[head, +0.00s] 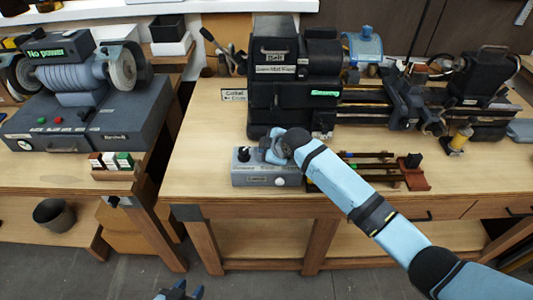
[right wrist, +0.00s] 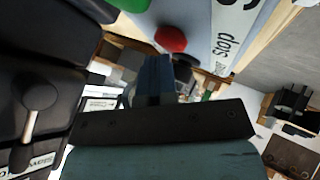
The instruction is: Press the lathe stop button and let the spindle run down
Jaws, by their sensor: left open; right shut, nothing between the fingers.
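The lathe (head: 290,75) stands on the wooden bench, with a small green-lit display (head: 323,93) whose text is hard to read but looks like "Slowing". A grey control box (head: 245,178) sits at the bench's front, before the headstock. My right gripper (head: 270,152) is over this box, shut and empty. In the right wrist view the red stop button (right wrist: 170,39), beside a "Stop" label (right wrist: 230,35), is right at the tips of the shut fingers (right wrist: 155,65); I cannot tell whether they touch. My left gripper (head: 178,290) is open, low at the bottom edge, away from the bench.
A green button (right wrist: 130,4) is beside the red one. A bench grinder (head: 85,90) with a "No power" display is on the left bench. A rack of tools (head: 380,170) lies right of the control box. A dark bin (head: 54,214) is on the lower left shelf.

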